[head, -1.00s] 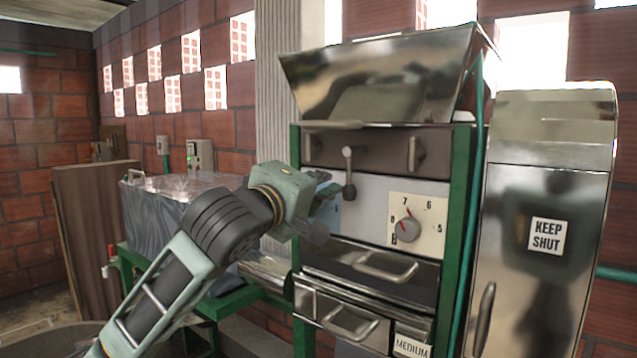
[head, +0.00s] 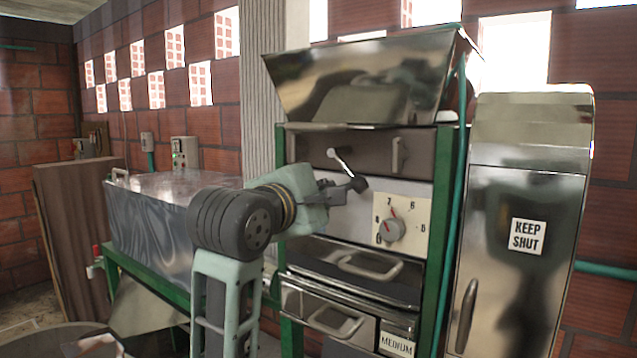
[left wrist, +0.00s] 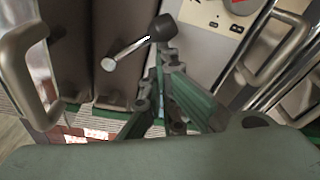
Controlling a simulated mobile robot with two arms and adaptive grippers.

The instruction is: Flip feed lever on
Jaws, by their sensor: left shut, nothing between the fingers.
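The feed lever (head: 343,161) is a bright metal rod with a dark knob, on the front of the green-framed machine. In the head view it slants from upper left down to the knob at lower right. In the left wrist view the lever (left wrist: 127,51) ends in its black knob right at my fingertips. My left gripper (head: 345,190) reaches in from the left, and its fingers (left wrist: 165,56) are shut and empty against or very close to the knob; I cannot tell whether they touch. My right gripper is not in view.
A dial (head: 393,229) on a numbered plate sits right of the lever. A metal cabinet (head: 527,290) marked KEEP SHUT stands at the right.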

